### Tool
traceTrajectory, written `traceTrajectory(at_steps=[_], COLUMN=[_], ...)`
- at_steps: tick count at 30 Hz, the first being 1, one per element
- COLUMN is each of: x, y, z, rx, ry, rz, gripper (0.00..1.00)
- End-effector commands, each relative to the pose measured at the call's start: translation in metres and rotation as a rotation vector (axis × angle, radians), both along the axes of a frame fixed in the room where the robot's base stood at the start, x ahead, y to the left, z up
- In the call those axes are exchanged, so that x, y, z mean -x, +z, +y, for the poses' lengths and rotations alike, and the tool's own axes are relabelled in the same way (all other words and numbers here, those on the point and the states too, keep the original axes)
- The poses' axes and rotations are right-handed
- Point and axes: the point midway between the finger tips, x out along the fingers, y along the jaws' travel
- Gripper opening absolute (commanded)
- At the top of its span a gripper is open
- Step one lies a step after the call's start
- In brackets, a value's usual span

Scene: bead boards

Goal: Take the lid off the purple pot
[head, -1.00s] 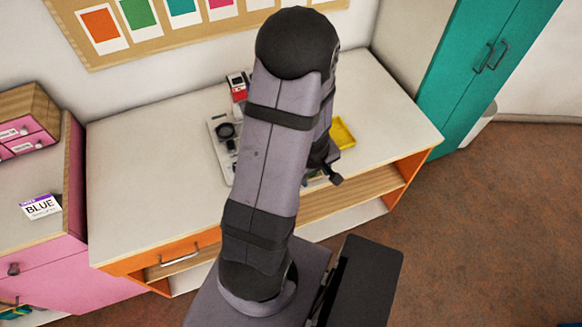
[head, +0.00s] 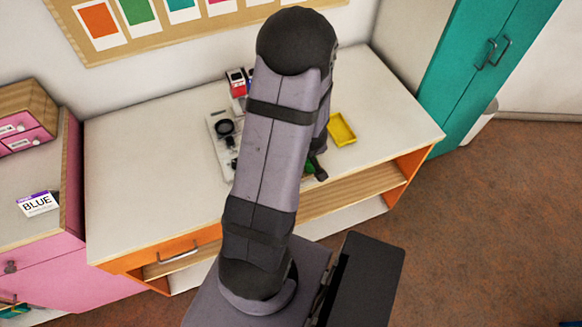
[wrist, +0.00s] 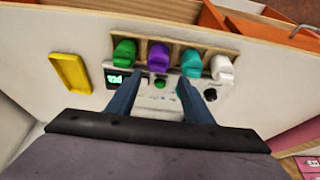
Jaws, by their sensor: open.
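The purple pot (wrist: 158,57) stands in a wooden rack (wrist: 203,46) in the wrist view, between a green pot (wrist: 124,52) and a teal pot (wrist: 191,64). Its top is purple; I cannot make out where lid and pot meet. In the picture the fingertips lie just below the purple pot, one to each side.
A white pot (wrist: 221,68) stands at the rack's right end. A pale board (head: 217,150) with dark round parts lies on the table (head: 150,160). A yellow tray (head: 341,129) lies to the right. Small red-topped items (head: 237,82) stand at the back. The table's left part is clear.

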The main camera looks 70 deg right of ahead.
Motion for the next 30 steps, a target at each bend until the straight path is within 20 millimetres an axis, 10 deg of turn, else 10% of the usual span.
traceTrajectory(at_steps=[21, 27, 30], x=[-0.01, -0.01, -0.01], y=[-0.045, -0.045, -0.045], z=[-0.016, -0.016, -0.016], rx=[-0.001, -0.001, -0.001], ry=[0.0, 0.0, 0.0], rz=[0.001, 0.001, 0.001], gripper=[0.47, 0.01, 0.0])
